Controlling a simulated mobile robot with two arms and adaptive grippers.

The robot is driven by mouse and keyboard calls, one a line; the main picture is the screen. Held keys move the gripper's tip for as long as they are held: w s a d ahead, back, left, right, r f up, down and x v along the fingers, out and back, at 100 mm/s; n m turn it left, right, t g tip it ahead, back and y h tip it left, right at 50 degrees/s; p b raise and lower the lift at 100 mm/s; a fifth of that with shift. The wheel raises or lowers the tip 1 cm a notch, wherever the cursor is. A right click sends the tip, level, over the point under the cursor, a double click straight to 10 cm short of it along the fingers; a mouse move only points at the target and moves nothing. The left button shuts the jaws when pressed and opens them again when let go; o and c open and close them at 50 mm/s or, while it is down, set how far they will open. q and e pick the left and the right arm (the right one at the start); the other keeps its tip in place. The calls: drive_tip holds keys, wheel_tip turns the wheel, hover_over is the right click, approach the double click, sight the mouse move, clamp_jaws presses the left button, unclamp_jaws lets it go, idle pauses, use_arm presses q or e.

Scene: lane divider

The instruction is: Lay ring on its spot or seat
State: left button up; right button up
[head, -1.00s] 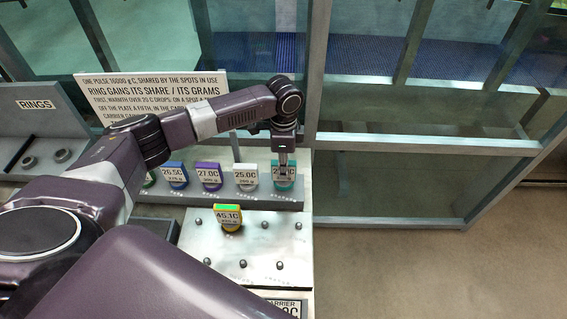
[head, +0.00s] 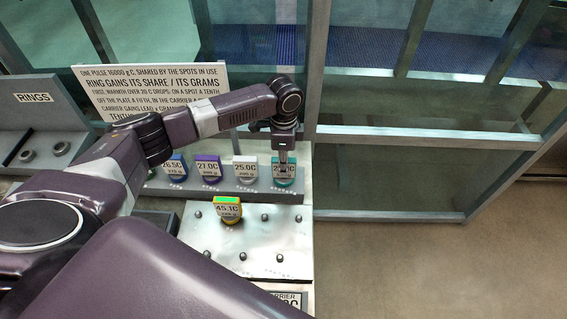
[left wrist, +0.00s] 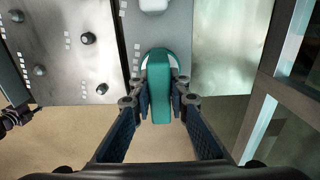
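A teal ring with a label (head: 284,182) stands at the right end of the grey rack (head: 222,193) in the head view. My left gripper (head: 284,165) points down at it. In the left wrist view the teal ring (left wrist: 159,75) sits between my fingertips, which appear to press on both its sides. Part of its label is hidden by the gripper. A yellow ring labelled 45.1C (head: 228,210) is on the studded metal plate (head: 272,240), near its back left.
White (head: 245,171), purple (head: 208,168) and blue (head: 175,167) rings stand left of the teal one. A text sign (head: 150,85) stands behind. A framed glass panel (head: 390,180) is to the right. The plate's other studs are bare.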

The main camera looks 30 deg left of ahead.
use_arm(q)
drive_tip(key=o, duration=0.5)
drive_tip(key=shift+o, duration=0.2)
wheel_tip(320, 180, up, 12)
drive_tip(key=shift+r, duration=0.1)
drive_tip(key=shift+s+d, duration=0.1)
idle(0.5)
